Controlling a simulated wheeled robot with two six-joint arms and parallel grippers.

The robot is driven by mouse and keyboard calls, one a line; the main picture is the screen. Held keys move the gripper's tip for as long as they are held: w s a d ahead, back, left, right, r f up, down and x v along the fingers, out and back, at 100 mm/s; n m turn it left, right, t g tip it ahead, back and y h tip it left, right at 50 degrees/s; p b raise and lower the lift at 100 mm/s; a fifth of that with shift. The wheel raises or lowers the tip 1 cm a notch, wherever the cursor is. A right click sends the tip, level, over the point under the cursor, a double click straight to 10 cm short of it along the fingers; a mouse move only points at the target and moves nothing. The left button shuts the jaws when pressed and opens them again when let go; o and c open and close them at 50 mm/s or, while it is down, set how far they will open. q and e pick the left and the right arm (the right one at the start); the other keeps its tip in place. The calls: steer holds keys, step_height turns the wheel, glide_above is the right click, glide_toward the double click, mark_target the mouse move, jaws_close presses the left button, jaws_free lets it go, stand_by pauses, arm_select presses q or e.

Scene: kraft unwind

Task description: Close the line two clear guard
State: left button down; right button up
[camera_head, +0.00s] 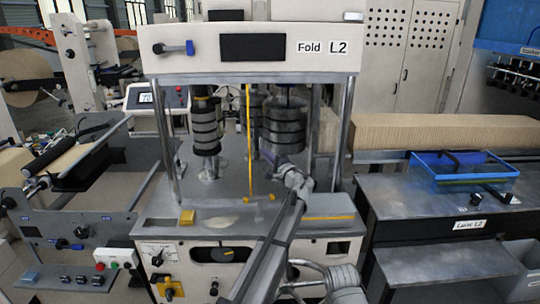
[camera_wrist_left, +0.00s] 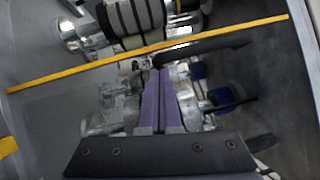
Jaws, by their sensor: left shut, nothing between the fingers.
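The line two machine (camera_head: 250,62) carries a "Fold L2" label. A thin upright yellow strip (camera_head: 249,140) in its open front looks like the edge of the clear guard; the pane itself hardly shows. In the left wrist view the yellow strip (camera_wrist_left: 100,64) runs slantwise across the picture, with a dark bar (camera_wrist_left: 215,46) just below it. My left gripper (camera_head: 268,155) reaches into the machine front, right of the strip. Its purple fingers (camera_wrist_left: 160,88) are shut and empty, tips close to the dark bar; I cannot tell whether they touch. My right gripper is not visible.
Dark ribbed rollers (camera_head: 205,125) stand behind the strip, left of my gripper. A yellow block (camera_head: 187,216) sits on the machine's front ledge. At right are a dark bench (camera_head: 440,195) with a blue tray (camera_head: 425,172) and a long kraft stack (camera_head: 440,132).

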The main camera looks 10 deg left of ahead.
arm_select(q)
steer(key=shift+a, duration=0.1)
steer(key=s+a, duration=0.3)
steer(key=a, duration=0.7)
steer(key=s+a, duration=0.3)
steer(key=a, duration=0.7)
steer(key=s+a, duration=0.2)
steer(key=a, duration=0.8)
steer(key=shift+s+a, duration=0.2)
steer(key=shift+s, duration=0.2)
steer(key=shift+r, duration=0.1)
steer(key=w+d+b+v, duration=0.2)
steer(key=v, duration=1.1)
steer(key=shift+w+f, duration=0.15)
steer(key=shift+f, duration=0.1)
steer(key=shift+d, duration=0.1)
